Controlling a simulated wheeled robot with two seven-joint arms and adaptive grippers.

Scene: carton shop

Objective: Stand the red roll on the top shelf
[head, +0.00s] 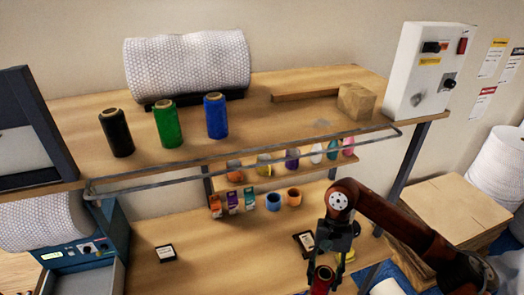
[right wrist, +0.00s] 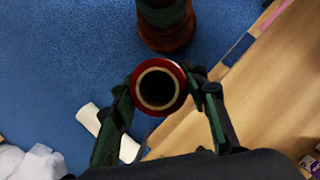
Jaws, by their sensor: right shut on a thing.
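The red roll (head: 322,280) is in my right gripper (head: 330,254), at the lower right of the head view, over the front of the lower table. In the right wrist view the roll (right wrist: 158,87) is seen end-on, with a pale core ring, between the two fingers of the gripper (right wrist: 160,100), which are shut on it. In the head view it hangs below the gripper, roughly upright. The top shelf (head: 260,115) carries a black roll (head: 117,133), a green roll (head: 168,125) and a blue roll (head: 215,117), all standing in a row. My left gripper is not in view.
A metal rail (head: 250,155) runs along the top shelf's front edge. A bubble-wrap roll (head: 187,66), a cardboard block (head: 356,101) and a white control box (head: 428,70) stand on the shelf. Bare shelf lies right of the blue roll. Small bottles and tape rolls (head: 273,201) sit underneath.

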